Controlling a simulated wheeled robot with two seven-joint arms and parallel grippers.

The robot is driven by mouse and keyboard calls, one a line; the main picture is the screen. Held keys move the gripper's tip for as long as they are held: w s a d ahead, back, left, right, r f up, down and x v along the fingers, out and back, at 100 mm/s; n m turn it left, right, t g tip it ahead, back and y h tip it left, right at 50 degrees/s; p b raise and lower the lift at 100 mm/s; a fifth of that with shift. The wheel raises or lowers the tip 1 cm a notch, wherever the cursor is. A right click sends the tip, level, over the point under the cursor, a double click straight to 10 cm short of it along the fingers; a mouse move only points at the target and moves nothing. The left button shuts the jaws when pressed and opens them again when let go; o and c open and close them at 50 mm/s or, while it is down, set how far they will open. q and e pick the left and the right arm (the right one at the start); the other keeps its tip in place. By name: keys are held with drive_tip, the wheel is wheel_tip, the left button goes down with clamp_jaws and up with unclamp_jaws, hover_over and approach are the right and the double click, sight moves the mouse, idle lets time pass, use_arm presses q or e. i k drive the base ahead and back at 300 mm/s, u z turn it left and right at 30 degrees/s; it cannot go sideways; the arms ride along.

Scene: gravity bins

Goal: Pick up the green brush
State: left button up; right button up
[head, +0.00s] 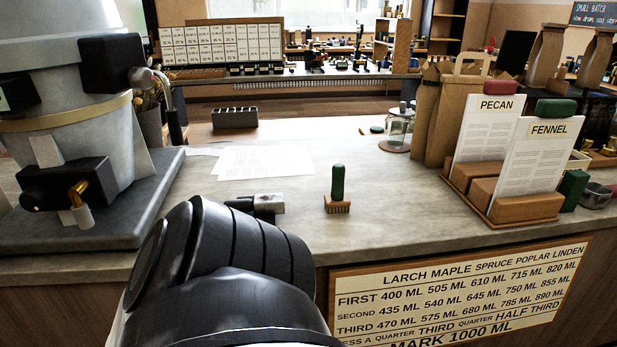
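The green brush (338,184) stands upright on the grey counter, near the middle of the head view. It has a green handle on a small wooden block with pale bristles. My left arm comes in from the bottom left, and its dark links hide part of the counter. What looks like the end of my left gripper (268,204) shows just past the arm, left of the brush and apart from it. Most of that gripper is hidden, so I cannot tell whether it is open. My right gripper is out of view.
A large grey machine (70,110) stands at the left. White papers (262,163) lie behind my arm. A glass jar (398,128), a paper bag (452,115) and wooden card holders (525,207) stand to the right. The counter (400,215) right of the brush is clear.

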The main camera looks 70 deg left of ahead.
sight(338, 202)
drive_tip(key=k, duration=0.4)
drive_tip(key=u, duration=1.2)
